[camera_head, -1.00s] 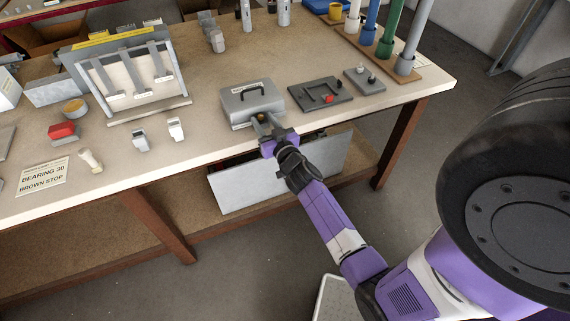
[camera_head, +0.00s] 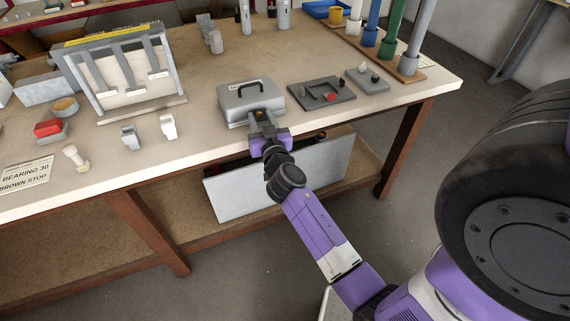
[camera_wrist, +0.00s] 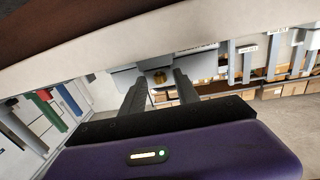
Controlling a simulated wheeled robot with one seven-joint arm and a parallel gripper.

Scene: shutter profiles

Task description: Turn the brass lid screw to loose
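The grey metal box (camera_head: 235,106) with a black handle on its lid stands near the front edge of the bench. My gripper (camera_head: 262,117) is at the middle of its front face, with the purple hand just off the bench edge. In the wrist view the round brass lid screw (camera_wrist: 159,77) shows on the box front (camera_wrist: 124,79), between my two dark fingers. My gripper there (camera_wrist: 160,80) is open, with a gap around the screw. Whether a fingertip touches the screw cannot be told. In the head view the screw is hidden behind the gripper.
Right of the box lie a dark plate (camera_head: 310,92) with a red knob and a small grey plate (camera_head: 376,85). Two small upright blocks, one grey (camera_head: 131,138) and one white (camera_head: 168,126), stand to the left. A slotted rack (camera_head: 141,111) stands further left.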

